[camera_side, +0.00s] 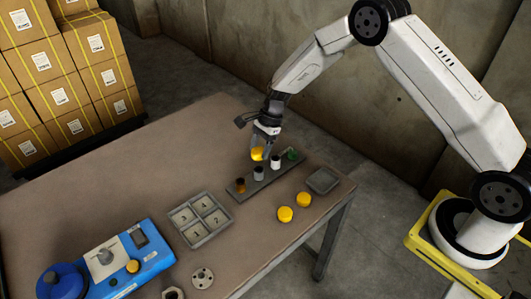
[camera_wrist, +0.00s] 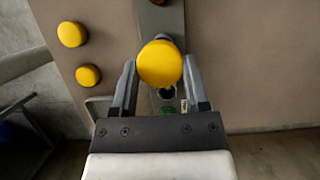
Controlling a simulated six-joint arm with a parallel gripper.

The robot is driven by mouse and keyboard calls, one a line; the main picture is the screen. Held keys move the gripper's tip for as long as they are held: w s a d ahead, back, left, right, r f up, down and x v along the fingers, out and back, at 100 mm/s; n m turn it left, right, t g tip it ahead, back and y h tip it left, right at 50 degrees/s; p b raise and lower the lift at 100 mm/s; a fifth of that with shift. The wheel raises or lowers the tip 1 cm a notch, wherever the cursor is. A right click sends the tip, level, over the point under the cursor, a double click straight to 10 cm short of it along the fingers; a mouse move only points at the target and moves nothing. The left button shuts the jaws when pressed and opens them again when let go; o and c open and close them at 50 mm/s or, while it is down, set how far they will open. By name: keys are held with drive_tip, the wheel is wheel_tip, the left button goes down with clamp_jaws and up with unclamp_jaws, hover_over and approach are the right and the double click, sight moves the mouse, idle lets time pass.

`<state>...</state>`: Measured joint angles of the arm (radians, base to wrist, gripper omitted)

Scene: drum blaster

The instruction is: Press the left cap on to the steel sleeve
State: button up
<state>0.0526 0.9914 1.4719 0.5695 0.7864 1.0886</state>
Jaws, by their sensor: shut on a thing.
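My gripper (camera_side: 263,143) is shut on a yellow cap (camera_side: 257,154), which also shows between the fingers in the wrist view (camera_wrist: 159,64). The cap is above the row of sleeves on a dark grey bar (camera_side: 250,187). A grey sleeve (camera_side: 258,173), apparently the steel one, stands upright on the bar just below the cap, with a small gap seen in the side view. In the wrist view the cap hides most of what is under it. Two loose yellow caps, one nearer the front (camera_side: 285,214) and one further back (camera_side: 303,199), lie on the table.
The bar also bears a brown-orange sleeve (camera_side: 240,186), a white sleeve (camera_side: 275,162) and a green piece (camera_side: 292,154). A compartment tray (camera_side: 184,226) and a blue machine (camera_side: 150,262) stand left. The table's back left is clear.

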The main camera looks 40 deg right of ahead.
drive_tip(key=shift+f, duration=2.65)
drive_tip(key=shift+f, duration=0.8)
idle(1.1)
drive_tip(key=o, duration=1.3)
drive_tip(key=c, duration=0.3)
drive_tip(key=shift+r, duration=0.1)
drive_tip(key=shift+r, duration=2.45)
